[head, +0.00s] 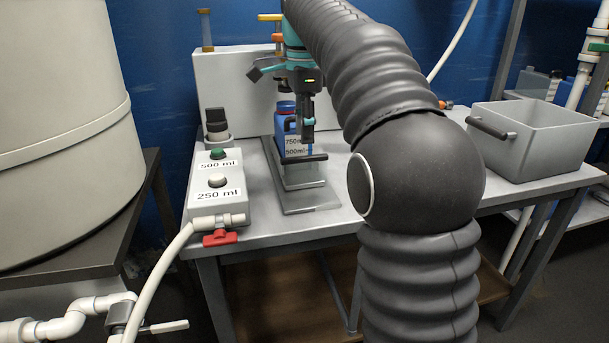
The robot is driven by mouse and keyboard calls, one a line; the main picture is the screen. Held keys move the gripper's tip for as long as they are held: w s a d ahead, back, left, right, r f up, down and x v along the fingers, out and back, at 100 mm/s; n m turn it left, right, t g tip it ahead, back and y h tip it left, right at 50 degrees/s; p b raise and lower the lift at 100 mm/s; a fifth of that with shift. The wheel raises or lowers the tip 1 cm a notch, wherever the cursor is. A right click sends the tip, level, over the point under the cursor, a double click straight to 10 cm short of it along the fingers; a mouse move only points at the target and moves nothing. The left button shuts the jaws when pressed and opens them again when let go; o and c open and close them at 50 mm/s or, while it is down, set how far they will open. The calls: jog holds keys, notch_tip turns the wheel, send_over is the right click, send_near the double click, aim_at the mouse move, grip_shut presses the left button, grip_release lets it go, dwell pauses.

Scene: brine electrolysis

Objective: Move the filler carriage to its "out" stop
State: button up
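The filler carriage (310,199) is a grey metal slide on the table, with a dark bar (312,158) across its raised part. A blue bottle (285,128) marked 750 ml and 500 ml stands behind the bar, partly covered by my gripper. My gripper (309,147) points down from the teal wrist, its tips at or just above the bar. I see it nearly edge-on, so I cannot tell whether the fingers are open or touch the bar.
A control box (217,190) with 500 ml and 250 ml buttons and a red-handled valve (220,238) stand left of the carriage. A grey bin (530,140) stands on the table's right. A large tank (60,120) is at far left. My arm hides the table's middle right.

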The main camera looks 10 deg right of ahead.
aim_at(304, 182)
notch_tip(304, 182, down, 10)
jog(key=shift+r+b, duration=0.1)
jog(key=shift+b, duration=1)
grip_shut()
